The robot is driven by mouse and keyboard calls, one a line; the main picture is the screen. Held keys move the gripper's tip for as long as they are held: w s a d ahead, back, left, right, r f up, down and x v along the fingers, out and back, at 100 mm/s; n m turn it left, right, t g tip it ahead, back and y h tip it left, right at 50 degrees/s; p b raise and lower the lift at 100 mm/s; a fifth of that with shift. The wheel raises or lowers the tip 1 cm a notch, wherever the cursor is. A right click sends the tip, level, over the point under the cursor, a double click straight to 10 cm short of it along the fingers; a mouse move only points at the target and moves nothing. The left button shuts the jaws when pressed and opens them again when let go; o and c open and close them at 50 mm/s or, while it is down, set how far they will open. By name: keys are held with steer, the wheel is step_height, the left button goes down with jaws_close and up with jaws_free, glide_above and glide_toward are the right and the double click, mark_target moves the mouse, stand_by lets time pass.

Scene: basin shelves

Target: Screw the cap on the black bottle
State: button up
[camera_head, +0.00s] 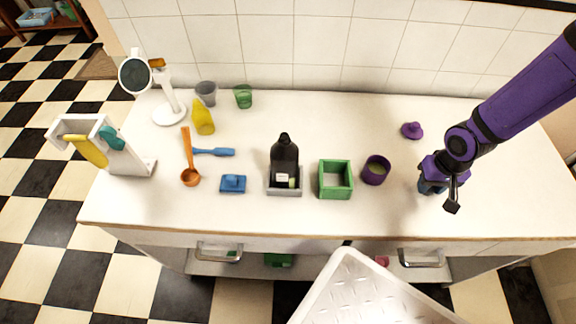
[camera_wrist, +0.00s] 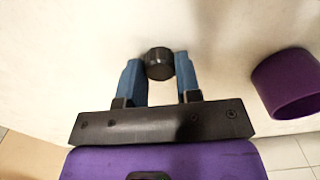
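The black bottle (camera_head: 285,160) stands upright in a grey square holder (camera_head: 284,192) near the middle of the counter. A round black cap (camera_wrist: 159,63) is between the blue fingertips of my gripper (camera_wrist: 160,68) in the wrist view. The fingers are close to both of its sides; I cannot tell whether they grip it or only stand around it. In the head view my gripper (camera_head: 432,187) is low over the right part of the counter, well right of the bottle, and it hides the cap there.
A green square box (camera_head: 336,193) and a purple cup (camera_head: 376,171) stand between the bottle and my gripper; the cup also shows in the wrist view (camera_wrist: 288,84). A purple lidlike object (camera_head: 411,130) lies behind. Left of the bottle are a blue block (camera_head: 233,184) and an orange spoon (camera_head: 189,160).

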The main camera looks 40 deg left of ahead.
steer(key=shift+r, duration=2.5)
